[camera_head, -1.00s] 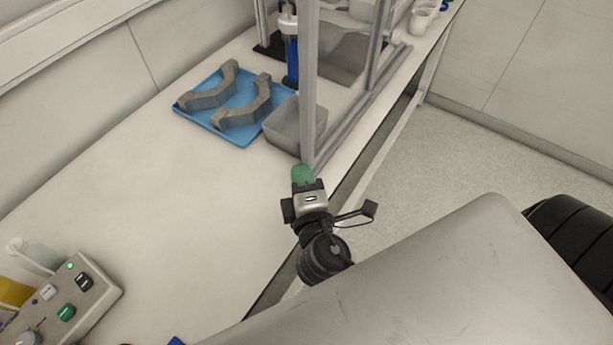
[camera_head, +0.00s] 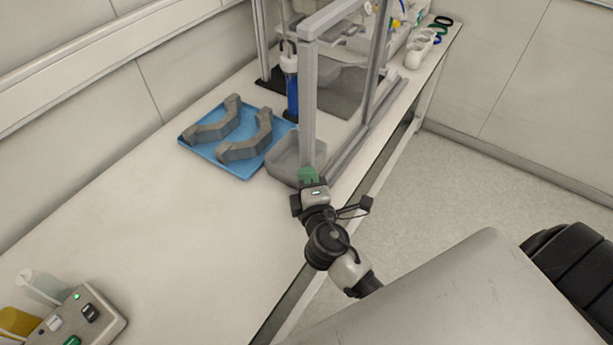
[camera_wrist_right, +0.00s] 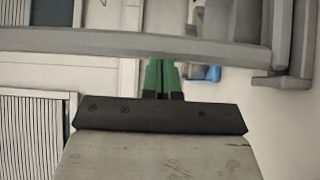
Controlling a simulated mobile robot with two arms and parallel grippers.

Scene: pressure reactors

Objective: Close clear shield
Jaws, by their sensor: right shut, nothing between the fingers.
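The shield's grey metal frame (camera_head: 308,100) stands on the bench at upper centre, with a near upright post, a top bar and a bottom rail. Its clear panel is hard to make out. My right gripper (camera_head: 308,174), with green fingertips, is at the foot of the near post. Its fingers are shut and empty. In the right wrist view the green fingers (camera_wrist_right: 161,75) are together, and a grey frame bar (camera_wrist_right: 130,43) crosses just beyond their tips. I cannot tell whether they touch it. My left gripper is not in view.
A grey bin (camera_head: 290,160) stands left of the post, beside a blue tray (camera_head: 217,158) with two grey curved clamps (camera_head: 245,140). A blue cylinder (camera_head: 291,85) stands behind. A control box (camera_head: 85,318) is at lower left. The middle of the bench is clear.

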